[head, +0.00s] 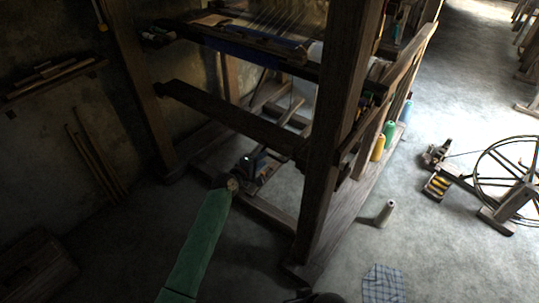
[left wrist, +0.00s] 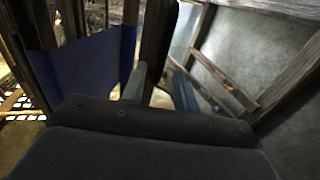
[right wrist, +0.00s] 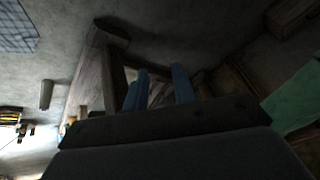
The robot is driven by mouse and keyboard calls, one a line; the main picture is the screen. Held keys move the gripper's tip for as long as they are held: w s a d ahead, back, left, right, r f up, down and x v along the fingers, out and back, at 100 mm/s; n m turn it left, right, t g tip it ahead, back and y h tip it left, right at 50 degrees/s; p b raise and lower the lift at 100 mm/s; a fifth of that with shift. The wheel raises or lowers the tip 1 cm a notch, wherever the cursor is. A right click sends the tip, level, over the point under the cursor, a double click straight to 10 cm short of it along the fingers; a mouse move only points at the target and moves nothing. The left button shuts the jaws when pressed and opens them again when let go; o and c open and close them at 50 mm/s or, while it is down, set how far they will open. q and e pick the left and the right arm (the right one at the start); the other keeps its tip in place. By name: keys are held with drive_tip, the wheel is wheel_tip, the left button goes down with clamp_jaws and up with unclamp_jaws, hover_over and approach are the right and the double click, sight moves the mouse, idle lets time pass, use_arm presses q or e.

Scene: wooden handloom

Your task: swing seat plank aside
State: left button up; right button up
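The seat plank (head: 225,115) is a long dark wooden board. In the head view it runs across the front of the loom, from the left post to the thick right post. My left gripper (head: 260,160) is just below the plank in this view; whether it touches it I cannot tell. In the left wrist view its two blue-grey fingers (left wrist: 160,90) stand apart, with dark wood and pale floor beyond them. My right gripper's fingers (right wrist: 159,88) are apart and empty in the right wrist view, pointing towards dark loom timbers.
The thick loom post (head: 336,120) stands right of my left gripper. A spinning wheel (head: 510,180) stands further right. A wall shelf (head: 52,78) is at left. The front floor is mostly clear.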

use_arm(q)
drive_tip(key=shift+x, duration=2.75)
clamp_jaws()
